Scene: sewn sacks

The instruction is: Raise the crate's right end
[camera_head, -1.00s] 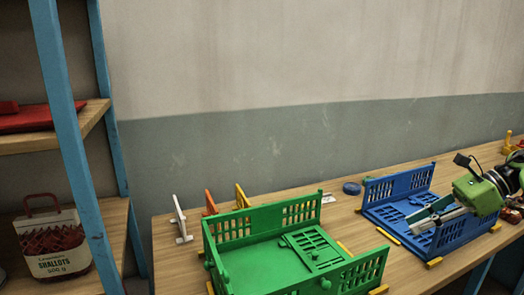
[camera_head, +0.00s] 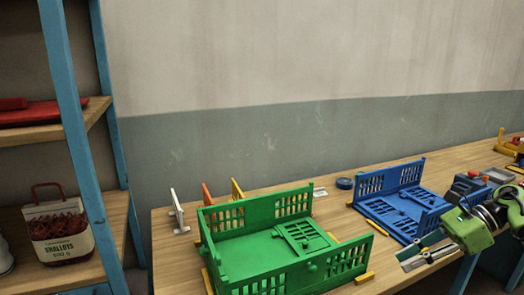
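A green crate (camera_head: 250,247) stands on the table with its far side, near side and left end upright. Its slatted right end panel (camera_head: 305,238) lies folded down flat over the floor of the crate. A blue crate (camera_head: 385,215) stands to its right, with its far side upright and slatted panels lying low inside. My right gripper (camera_head: 420,256) is in front of the blue crate's near right corner, apart from the green crate. Its two fingers point left with a gap between them, and nothing shows in it. My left gripper is out of view.
The wooden table (camera_head: 172,262) has yellow blocks beside the crates. White, orange and yellow stands (camera_head: 178,212) are behind the green crate, and a blue roll (camera_head: 345,183) lies between the crates. A shelf at left holds a shallots sack (camera_head: 60,238). Several items sit at far right.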

